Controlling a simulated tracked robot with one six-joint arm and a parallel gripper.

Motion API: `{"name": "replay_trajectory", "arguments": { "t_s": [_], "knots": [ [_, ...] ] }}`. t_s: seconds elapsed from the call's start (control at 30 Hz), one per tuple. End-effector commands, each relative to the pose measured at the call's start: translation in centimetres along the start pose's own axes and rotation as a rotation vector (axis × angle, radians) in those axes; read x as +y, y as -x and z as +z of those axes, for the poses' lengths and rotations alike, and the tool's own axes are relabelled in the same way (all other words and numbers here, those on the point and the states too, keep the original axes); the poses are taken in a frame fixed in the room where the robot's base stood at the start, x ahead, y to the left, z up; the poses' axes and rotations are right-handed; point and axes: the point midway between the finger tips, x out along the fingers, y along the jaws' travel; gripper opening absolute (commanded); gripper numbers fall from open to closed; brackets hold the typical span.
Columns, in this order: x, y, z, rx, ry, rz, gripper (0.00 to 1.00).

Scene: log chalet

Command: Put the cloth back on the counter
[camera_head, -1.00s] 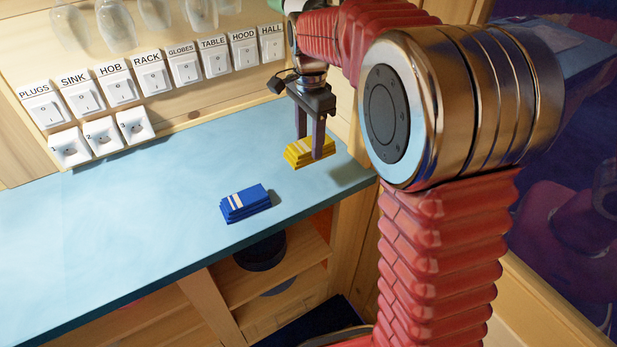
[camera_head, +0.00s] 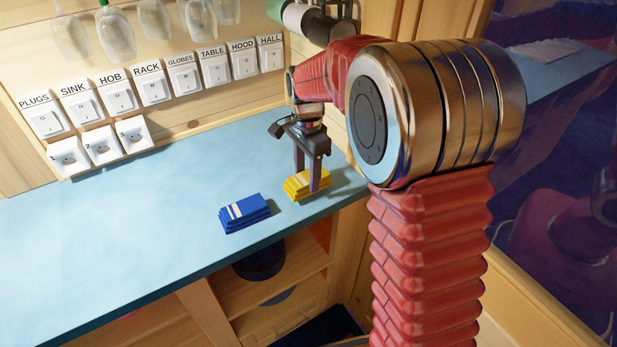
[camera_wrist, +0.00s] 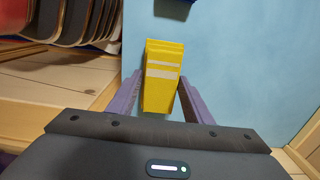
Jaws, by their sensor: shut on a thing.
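A folded yellow cloth (camera_head: 299,186) with pale stripes is between the fingers of my gripper (camera_head: 306,186), at the right end of the blue counter (camera_head: 120,225). My gripper points down and is shut on the cloth. The cloth is at or very near the counter top; I cannot tell whether it touches. In the wrist view the yellow cloth (camera_wrist: 162,75) lies between the two purple-grey fingers of my gripper (camera_wrist: 160,90), over the blue counter (camera_wrist: 235,60). A folded blue cloth (camera_head: 244,212) with pale stripes lies on the counter, left of the yellow one.
Labelled switches (camera_head: 155,90) and sockets (camera_head: 100,145) line the back wall, with glasses (camera_head: 115,35) hanging above. Open wooden shelves (camera_head: 270,285) are below the counter's front edge. The counter's left part is clear.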

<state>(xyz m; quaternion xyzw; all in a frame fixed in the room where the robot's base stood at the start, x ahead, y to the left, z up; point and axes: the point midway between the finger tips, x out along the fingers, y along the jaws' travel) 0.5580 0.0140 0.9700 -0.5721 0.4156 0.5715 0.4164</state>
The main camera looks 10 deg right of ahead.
Motion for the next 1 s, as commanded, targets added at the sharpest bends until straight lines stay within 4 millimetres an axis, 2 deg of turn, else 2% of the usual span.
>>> {"name": "replay_trajectory", "arguments": {
  "t_s": [0.03,0.13,0.5,0.53,0.8,1.0],
  "knots": [
    [0.1,-0.8,0.0,-0.001,0.0,0.004,0.18],
    [0.0,-1.5,0.0,0.0,0.0,0.001,0.18],
    [0.0,-1.8,0.1,0.0,0.001,0.001,0.18],
    [0.0,-1.9,0.1,0.0,0.001,0.001,0.46],
    [0.0,-1.8,0.1,0.0,0.001,0.001,0.64],
    [0.0,-1.8,0.1,0.0,0.001,0.001,0.64]
  ]
}}
